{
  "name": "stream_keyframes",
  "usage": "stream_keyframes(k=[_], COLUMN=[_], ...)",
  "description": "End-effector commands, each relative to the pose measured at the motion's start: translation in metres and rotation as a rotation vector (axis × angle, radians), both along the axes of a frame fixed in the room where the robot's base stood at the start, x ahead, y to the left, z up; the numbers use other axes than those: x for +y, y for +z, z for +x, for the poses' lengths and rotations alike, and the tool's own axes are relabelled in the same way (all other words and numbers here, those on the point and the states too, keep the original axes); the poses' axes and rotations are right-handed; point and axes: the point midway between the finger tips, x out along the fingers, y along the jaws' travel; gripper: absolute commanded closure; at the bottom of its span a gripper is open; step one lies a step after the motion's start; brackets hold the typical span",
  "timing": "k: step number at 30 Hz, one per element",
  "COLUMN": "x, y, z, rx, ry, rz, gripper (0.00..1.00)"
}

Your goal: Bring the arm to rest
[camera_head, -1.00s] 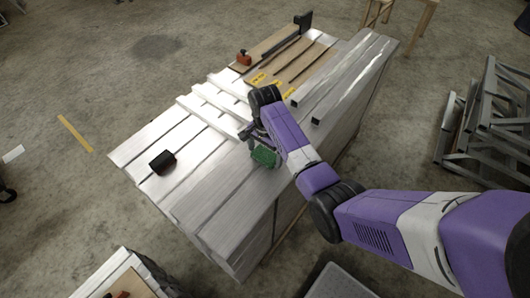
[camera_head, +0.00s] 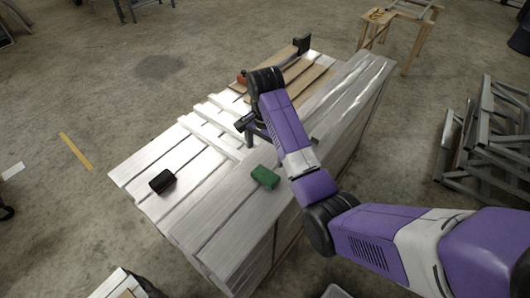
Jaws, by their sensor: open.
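My arm reaches in from the right over a bench stacked with aluminium profiles (camera_head: 215,215). My gripper (camera_head: 246,134) is at the arm's far end, above the profiles and partly hidden by the wrist. It is open and empty, and apart from the green block. The green block (camera_head: 265,177) lies on the profiles below the gripper. A black block with some red on it (camera_head: 162,181) lies farther left on the profiles.
A red-orange tool (camera_head: 241,78) and a dark upright piece (camera_head: 302,43) are at the far end of the bench, beside wooden boards. Grey metal frames (camera_head: 485,140) stand on the right. A wooden trestle (camera_head: 398,25) stands behind.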

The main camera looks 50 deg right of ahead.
Motion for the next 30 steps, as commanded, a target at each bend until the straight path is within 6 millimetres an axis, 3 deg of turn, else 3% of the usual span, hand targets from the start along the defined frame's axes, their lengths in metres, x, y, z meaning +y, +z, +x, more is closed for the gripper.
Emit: stream_keyframes(k=[16, 20, 25, 30], x=[-0.001, -0.013, -0.038, -0.029], y=[-0.001, 0.003, 0.034, 0.038], z=[0.002, 0.028, 0.081, 0.097], rx=[-0.006, -0.112, -0.379, -0.590], ry=[0.021, 0.106, 0.266, 0.442], rz=[-0.003, -0.060, -0.246, -0.448], gripper=[0.00, 0.00, 0.00, 0.00])
